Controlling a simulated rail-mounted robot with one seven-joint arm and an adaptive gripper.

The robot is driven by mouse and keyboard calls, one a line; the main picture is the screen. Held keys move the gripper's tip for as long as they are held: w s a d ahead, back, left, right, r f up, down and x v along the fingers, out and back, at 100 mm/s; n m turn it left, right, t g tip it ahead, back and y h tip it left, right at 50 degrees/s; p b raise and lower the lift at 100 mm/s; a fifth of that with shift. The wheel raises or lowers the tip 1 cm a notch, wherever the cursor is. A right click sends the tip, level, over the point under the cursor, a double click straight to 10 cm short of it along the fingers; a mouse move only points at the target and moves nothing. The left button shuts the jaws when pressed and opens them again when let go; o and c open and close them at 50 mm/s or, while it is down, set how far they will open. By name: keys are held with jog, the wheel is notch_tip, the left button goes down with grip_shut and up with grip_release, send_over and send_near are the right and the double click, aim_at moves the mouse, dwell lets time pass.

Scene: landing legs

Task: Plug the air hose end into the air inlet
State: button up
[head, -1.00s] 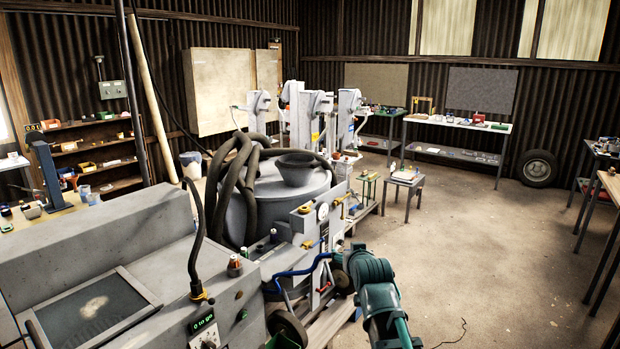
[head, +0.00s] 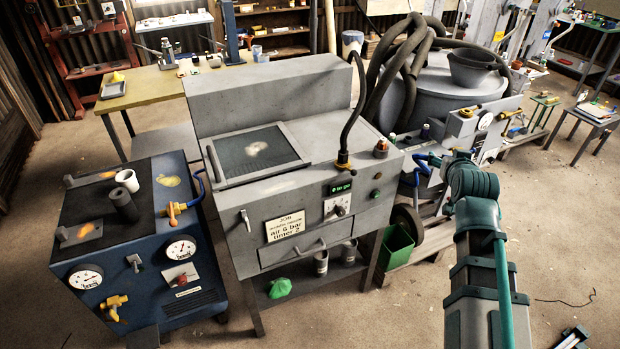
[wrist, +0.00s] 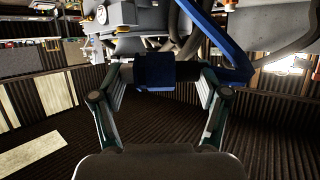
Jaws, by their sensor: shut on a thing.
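My gripper (wrist: 155,75) is shut on the blue air hose end (wrist: 154,70), seen as a blue block between the fingertips in the wrist view. The blue hose (wrist: 218,45) runs from near it along the right side. In the head view the hose (head: 420,166) shows as a blue loop just left of my wrist, in front of the grey pot's fittings panel (head: 483,126). My arm mostly hides the gripper there. I cannot make out for certain which fitting is the air inlet. No contact between the hose end and a fitting is clear.
A grey cabinet (head: 290,180) carries a sign reading "air 6 bar timer 2". A blue machine (head: 140,240) with gauges stands at left. A green bin (head: 398,245) and a wheel sit below the panel. The floor at right is mostly clear.

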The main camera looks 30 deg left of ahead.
jog(key=s+a+n+g+y, duration=0.2)
jog(key=s+a+n+y, duration=0.1)
jog(key=s+a, duration=0.9)
jog(key=s+a+n+g+y, duration=0.2)
jog(key=s+a+n+y, duration=0.2)
jog(key=s+a, duration=0.9)
jog(key=a+f, duration=0.1)
jog(key=a, duration=0.7)
jog(key=shift+g, duration=0.4)
jog(key=shift+a, duration=0.1)
jog(key=f+p+x, duration=0.1)
jog(key=x, duration=0.4)
jog(key=d+f+p+x, duration=0.1)
jog(key=x, duration=0.4)
jog(key=p+x, duration=0.1)
jog(key=x, duration=0.4)
jog(key=shift+w+d+f+p, duration=0.2)
jog(key=shift+f+p, duration=0.2)
jog(key=shift+f, duration=0.05)
jog(key=shift+w+a+f, duration=0.3)
jog(key=shift+f, duration=0.25)
jog(key=shift+f+p, duration=0.3)
jog(key=shift+f, duration=1.2)
